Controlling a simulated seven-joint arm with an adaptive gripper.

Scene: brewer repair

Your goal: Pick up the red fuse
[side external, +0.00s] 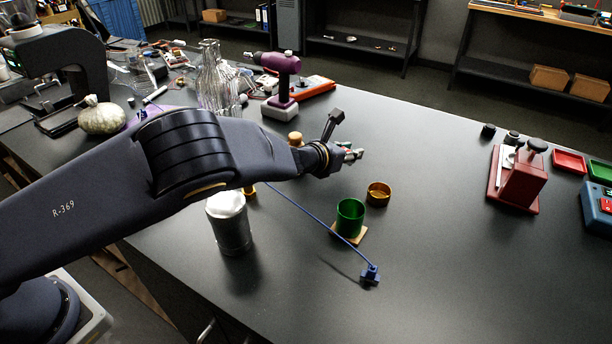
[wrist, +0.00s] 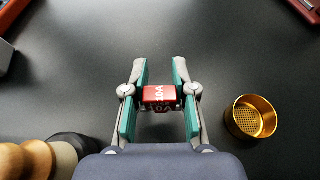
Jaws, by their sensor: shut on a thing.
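The red fuse (wrist: 159,96), with white lettering on its face, sits between the two teal-lined fingers of my gripper (wrist: 160,92) in the wrist view. The fingers are shut on its sides. Bare dark table shows around and beyond it, and the exact height of the fuse above the table is hard to tell.
A gold basket (wrist: 251,117) stands right of my gripper. A wooden-topped tamper (wrist: 40,158) is at lower left. A green cup (side external: 350,218), silver canister (side external: 229,222) and blue cable plug (side external: 370,274) stand nearer the front. A red press (side external: 518,180) is at right.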

